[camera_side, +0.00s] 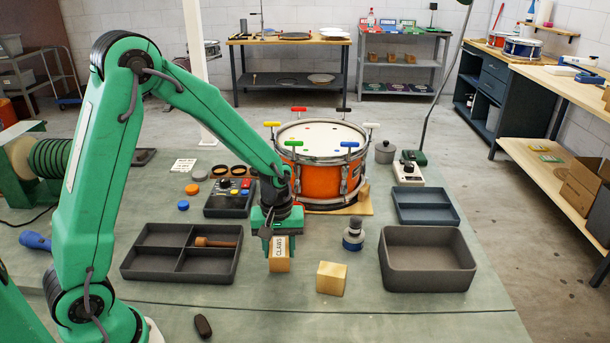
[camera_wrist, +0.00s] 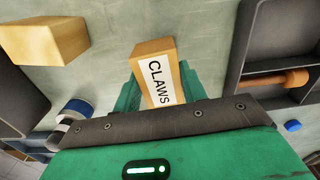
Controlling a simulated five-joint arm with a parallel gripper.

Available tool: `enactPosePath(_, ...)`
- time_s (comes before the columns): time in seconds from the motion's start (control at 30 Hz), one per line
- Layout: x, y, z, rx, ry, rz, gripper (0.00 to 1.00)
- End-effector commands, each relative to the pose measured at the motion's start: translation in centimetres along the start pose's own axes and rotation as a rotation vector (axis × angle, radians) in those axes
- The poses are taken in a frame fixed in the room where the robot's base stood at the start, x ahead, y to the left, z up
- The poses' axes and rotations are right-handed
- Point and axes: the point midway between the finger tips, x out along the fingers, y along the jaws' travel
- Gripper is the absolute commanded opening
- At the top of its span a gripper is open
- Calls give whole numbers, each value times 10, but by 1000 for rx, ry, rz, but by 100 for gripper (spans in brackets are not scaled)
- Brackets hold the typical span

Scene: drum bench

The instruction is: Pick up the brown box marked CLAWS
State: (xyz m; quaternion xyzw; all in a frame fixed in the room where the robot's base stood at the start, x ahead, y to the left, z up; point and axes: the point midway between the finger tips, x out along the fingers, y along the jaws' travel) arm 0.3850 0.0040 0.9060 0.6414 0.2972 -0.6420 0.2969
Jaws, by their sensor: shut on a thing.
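A plain tan block (camera_side: 331,278) stands right of my gripper. A dark divided tray (camera_side: 150,264) with a wooden mallet is on the left. An empty grey bin (camera_side: 427,280) is on the right.

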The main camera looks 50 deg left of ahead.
Motion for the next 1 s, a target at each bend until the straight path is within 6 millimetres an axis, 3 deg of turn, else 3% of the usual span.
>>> enactPosePath(0.17, -26, 1, 1, 1, 3, 4, 17)
enactPosePath(0.6, -70, 15, 79, 5, 2, 4, 17)
enactPosePath(1.0, -90, 20, 113, 1, 1, 1, 17)
